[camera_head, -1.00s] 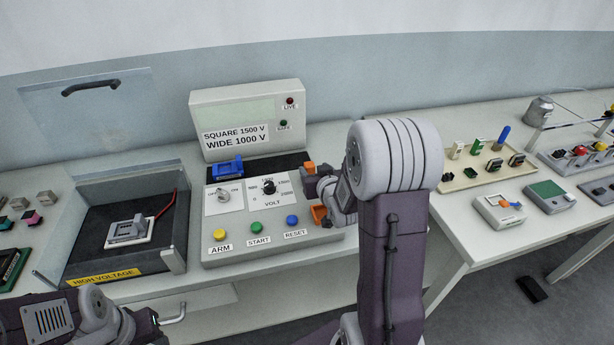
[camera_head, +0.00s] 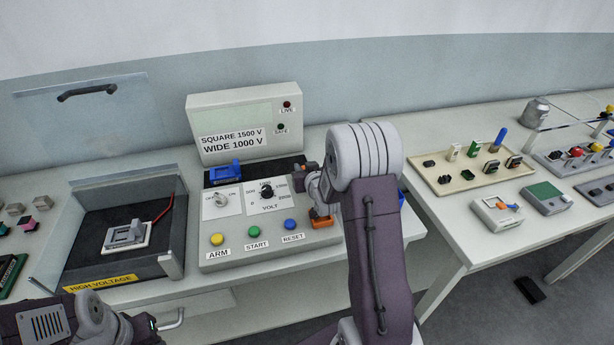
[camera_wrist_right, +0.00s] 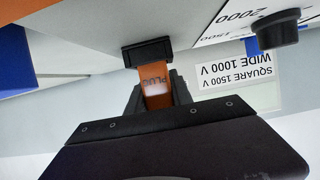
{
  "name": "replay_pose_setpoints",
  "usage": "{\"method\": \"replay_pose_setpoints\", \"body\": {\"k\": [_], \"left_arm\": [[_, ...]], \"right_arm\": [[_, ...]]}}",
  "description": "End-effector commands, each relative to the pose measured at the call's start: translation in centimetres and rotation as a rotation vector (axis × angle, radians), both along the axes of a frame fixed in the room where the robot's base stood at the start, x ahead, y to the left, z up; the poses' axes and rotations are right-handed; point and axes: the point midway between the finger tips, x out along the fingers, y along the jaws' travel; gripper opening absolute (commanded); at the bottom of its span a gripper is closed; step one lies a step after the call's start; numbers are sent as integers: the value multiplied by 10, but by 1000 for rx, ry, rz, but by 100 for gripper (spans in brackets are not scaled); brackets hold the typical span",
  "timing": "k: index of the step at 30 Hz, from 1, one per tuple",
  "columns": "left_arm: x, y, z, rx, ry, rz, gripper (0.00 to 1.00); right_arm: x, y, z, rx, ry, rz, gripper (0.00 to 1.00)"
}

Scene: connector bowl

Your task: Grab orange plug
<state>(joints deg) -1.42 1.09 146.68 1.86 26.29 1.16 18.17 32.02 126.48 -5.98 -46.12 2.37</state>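The orange plug (camera_wrist_right: 157,88) shows close up in the right wrist view, with lettering on its side and a black end piece (camera_wrist_right: 147,52). The dark fingers of my right gripper (camera_wrist_right: 160,98) lie along both sides of it, and they look closed on it. In the head view my right gripper (camera_head: 318,186) is over the right part of the test console, and the plug is small and partly hidden there. My left arm (camera_head: 85,318) is at the lower left; its fingertips are not clearly visible.
An orange block (camera_head: 323,221) sits below the right gripper at the console's right edge. The console (camera_head: 215,252) has knobs and coloured buttons. A blue connector (camera_head: 224,169) is at its back left. A black high-voltage box (camera_head: 88,258) stands left. A cream tray (camera_head: 447,186) stands right.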

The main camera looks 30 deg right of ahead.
Motion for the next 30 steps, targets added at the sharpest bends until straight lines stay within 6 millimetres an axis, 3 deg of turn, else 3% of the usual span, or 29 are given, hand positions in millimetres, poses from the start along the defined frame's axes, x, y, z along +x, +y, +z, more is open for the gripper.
{"method": "replay_pose_setpoints", "body": {"k": [9, 14, 17, 26, 30], "left_arm": [[0, 0, 0, 0, 0, 0, 36], [0, 0, 4, 0, 0, 0, 36], [0, 0, 9, 0, 0, 0, 36], [0, 0, 36, 0, 0, 0, 36], [0, 0, 61, 0, 0, 0, 36]], "right_arm": [[0, 0, 1, 0, 0, 0, 0], [0, 0, 18, -2, -4, 0, 0], [1, 0, 44, -3, -7, 0, 0], [0, 0, 172, -5, -9, 1, 0], [0, 0, 226, -3, -4, 1, 0]]}}
